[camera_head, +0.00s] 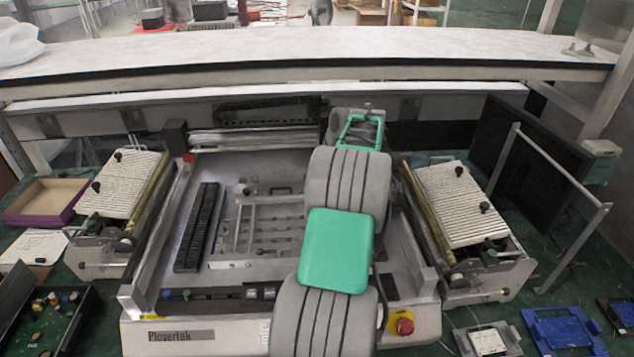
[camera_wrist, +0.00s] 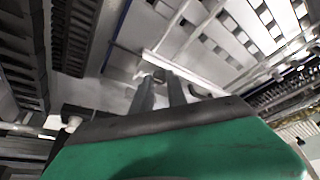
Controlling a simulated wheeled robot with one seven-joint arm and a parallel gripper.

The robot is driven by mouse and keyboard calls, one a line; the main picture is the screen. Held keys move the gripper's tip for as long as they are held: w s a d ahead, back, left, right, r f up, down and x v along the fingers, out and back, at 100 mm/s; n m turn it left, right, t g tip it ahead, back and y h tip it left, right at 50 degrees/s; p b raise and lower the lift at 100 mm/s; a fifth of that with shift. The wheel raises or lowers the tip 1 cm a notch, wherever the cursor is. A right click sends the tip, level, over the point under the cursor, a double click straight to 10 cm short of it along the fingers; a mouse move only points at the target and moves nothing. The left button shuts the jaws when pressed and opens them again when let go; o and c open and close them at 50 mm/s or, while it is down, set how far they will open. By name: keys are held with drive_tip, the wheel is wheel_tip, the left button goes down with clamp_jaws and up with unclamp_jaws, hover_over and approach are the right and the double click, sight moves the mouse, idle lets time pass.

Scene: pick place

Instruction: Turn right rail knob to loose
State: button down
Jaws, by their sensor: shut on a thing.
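The Plovertek machine (camera_head: 182,337) has an open bed with a metal rail fixture (camera_head: 257,262). My arm covers the right part of the bed in the head view, and my fingertips are hidden there. In the wrist view my gripper (camera_wrist: 161,82) points at a pale metal rail (camera_wrist: 200,85). Its two dark fingers are close together, shut on a small dark knob (camera_wrist: 159,75) beside the rail. The knob is mostly covered by the fingers, so its turn position cannot be told.
A black slotted bar (camera_head: 196,228) stands left in the bed. Ribbed feeder units flank the machine on the left (camera_head: 122,183) and right (camera_head: 462,205). A red stop button (camera_head: 404,326) is at front right. A long pale shelf (camera_head: 300,50) crosses behind.

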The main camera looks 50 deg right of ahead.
idle(0.3)
drive_tip(key=c, duration=1.3)
unclamp_jaws()
drive_tip(key=v, duration=0.8)
drive_tip(key=shift+w, duration=0.1)
drive_tip(key=shift+f, duration=0.1)
